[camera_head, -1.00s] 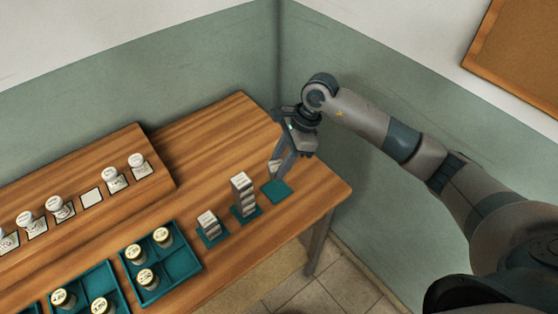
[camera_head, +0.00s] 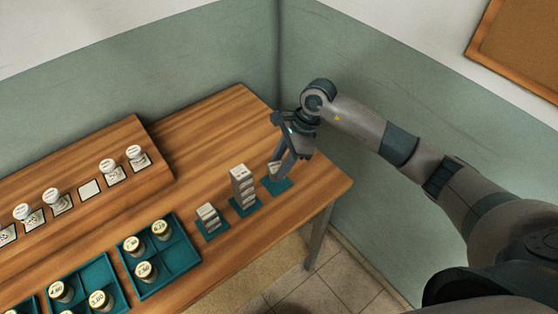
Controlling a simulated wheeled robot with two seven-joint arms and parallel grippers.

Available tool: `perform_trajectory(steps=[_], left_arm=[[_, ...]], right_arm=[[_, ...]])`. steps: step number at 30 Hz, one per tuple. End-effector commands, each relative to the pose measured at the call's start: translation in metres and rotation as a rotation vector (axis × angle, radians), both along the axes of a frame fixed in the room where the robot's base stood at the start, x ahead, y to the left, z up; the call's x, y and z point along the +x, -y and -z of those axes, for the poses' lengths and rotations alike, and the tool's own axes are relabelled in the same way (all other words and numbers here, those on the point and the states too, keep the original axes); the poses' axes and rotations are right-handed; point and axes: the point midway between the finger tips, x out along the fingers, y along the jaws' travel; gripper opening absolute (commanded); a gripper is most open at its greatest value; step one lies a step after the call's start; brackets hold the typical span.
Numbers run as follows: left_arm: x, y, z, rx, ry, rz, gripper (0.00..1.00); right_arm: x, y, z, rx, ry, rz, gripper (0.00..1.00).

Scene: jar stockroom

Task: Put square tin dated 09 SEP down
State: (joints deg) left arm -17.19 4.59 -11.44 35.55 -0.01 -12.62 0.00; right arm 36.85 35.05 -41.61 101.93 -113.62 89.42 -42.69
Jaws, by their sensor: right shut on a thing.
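My right gripper (camera_head: 281,164) is at the rightmost teal mat (camera_head: 284,187), near the table's right end. It is shut on a small pale square tin (camera_head: 274,168), which is partly hidden by the fingers. The tin is at the mat, low over it or touching it; I cannot tell which. Its date is too small to read. To the left, a tall stack of square tins (camera_head: 242,185) stands on the middle teal mat, and a shorter stack (camera_head: 208,216) stands on the left mat. My left gripper is not in view.
A teal divided tray (camera_head: 190,262) holds several round jars, with one compartment empty. Another teal tray (camera_head: 117,283) with jars is at the lower left. A raised wooden shelf (camera_head: 150,150) carries white-lidded jars on cards. The table (camera_head: 220,125) behind the mats is clear.

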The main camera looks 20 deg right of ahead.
Motion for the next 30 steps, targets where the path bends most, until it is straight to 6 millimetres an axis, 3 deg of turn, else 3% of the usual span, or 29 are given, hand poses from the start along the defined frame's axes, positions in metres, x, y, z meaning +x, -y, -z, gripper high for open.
perform_trajectory(steps=[9, 30], left_arm=[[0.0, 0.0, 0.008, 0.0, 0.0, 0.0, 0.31], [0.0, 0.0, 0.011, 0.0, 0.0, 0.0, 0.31]], right_arm=[[0.0, 0.0, 0.023, -0.001, -0.001, 0.0, 0.1], [0.0, 0.0, 0.027, -0.001, 0.0, -0.001, 0.1]])
